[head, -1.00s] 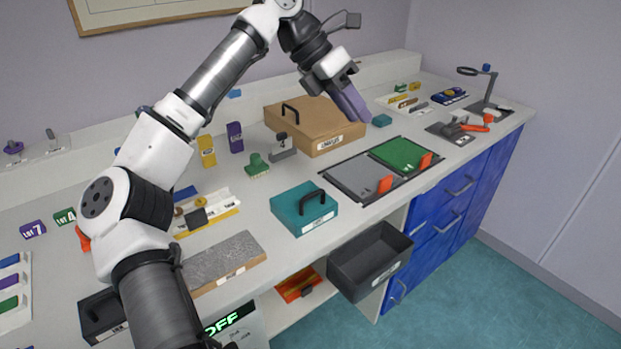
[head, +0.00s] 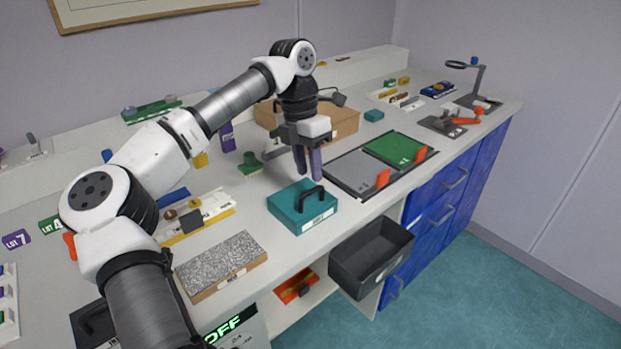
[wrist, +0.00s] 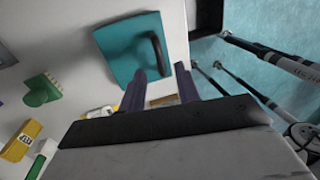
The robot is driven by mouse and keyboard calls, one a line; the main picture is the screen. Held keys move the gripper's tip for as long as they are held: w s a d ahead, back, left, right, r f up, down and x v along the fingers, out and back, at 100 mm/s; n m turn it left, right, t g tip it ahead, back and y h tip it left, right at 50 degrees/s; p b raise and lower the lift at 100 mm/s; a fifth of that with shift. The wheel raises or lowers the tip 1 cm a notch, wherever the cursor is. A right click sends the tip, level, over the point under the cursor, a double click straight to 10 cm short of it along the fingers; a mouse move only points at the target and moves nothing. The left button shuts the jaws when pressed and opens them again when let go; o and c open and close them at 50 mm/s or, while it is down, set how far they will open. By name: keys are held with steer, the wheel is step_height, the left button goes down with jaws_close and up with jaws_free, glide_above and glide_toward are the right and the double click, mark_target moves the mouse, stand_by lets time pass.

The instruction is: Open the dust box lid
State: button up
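A teal box (head: 288,213) with a black arched handle (head: 311,194) on its lid stands on the bench; its label is too small to read. The lid looks shut. In the wrist view the teal box (wrist: 112,42) is at the top, with the handle (wrist: 158,52) at its right side. My gripper (head: 309,178) points down, just behind and above the box in the head view. Its two purple fingers also show apart in the wrist view (wrist: 160,80), with nothing held between them. The fingers look clear of the handle.
A brown box (head: 345,122) stands behind my gripper. A tray with grey and green plates (head: 352,174) lies to the right. A speckled slab (head: 222,262) lies front left. A dark open bin (head: 371,262) sits below the bench's front edge.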

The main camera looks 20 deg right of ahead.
steer(key=shift+s+d+f, duration=0.1)
steer(key=shift+s+f, duration=0.1)
steer(key=shift+f, duration=0.7)
steer(key=shift+s+f, duration=0.15)
steer(key=shift+f, duration=0.7)
jaws_close()
